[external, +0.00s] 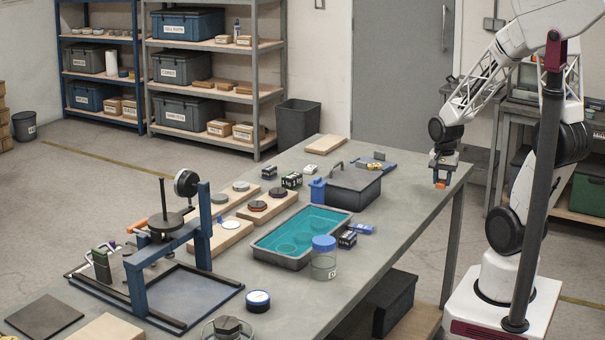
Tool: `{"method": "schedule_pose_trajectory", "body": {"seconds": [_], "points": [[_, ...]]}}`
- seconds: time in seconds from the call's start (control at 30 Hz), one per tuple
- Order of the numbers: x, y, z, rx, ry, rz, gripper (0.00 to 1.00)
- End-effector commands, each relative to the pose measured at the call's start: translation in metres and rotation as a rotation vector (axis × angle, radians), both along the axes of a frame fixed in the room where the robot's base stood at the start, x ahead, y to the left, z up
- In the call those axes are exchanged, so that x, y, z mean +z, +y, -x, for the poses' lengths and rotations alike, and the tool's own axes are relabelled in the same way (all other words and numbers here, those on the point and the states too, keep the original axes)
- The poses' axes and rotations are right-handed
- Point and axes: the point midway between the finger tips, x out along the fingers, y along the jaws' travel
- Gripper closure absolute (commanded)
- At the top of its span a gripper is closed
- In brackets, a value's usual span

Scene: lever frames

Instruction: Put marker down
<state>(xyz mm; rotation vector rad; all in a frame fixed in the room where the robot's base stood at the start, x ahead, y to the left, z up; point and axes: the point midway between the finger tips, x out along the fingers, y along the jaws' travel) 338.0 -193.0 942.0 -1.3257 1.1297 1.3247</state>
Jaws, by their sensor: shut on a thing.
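My gripper (441,178) points down at the far right end of the grey table (410,225), just above or at its surface; I cannot tell whether there is a gap. It is shut on a small orange thing (440,185), taken to be the marker. Only a short orange part shows between and below the fingers, and the rest is hidden or too small to make out. A grey holder (110,267) with several coloured pens or tools stands at the left end of the table.
A dark lidded box (352,188) stands left of my gripper, with a blue tray (377,163) behind it. A teal-filled tray (300,236), a blue-lidded jar (324,260) and a blue frame (205,225) stand farther left. The table around my gripper is mostly clear.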

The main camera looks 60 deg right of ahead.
Motion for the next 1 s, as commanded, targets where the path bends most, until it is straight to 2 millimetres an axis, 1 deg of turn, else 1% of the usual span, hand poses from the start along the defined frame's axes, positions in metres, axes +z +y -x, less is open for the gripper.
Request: {"method": "schedule_pose_trajectory", "body": {"seconds": [0.03,0.17,0.33,0.7,0.9,1.0], "points": [[0.001,-0.005,-0.009,-0.005,0.001,-0.001,0.87],[0.006,-0.017,-0.034,-0.024,0.001,-0.001,0.87],[0.011,-0.036,-0.074,-0.051,0.001,-0.001,0.87],[0.015,-0.075,-0.159,-0.115,0.001,-0.001,0.87],[0.013,-0.090,-0.194,-0.142,0.001,-0.001,0.87],[0.013,-0.095,-0.206,-0.150,0.000,0.000,0.87]]}}
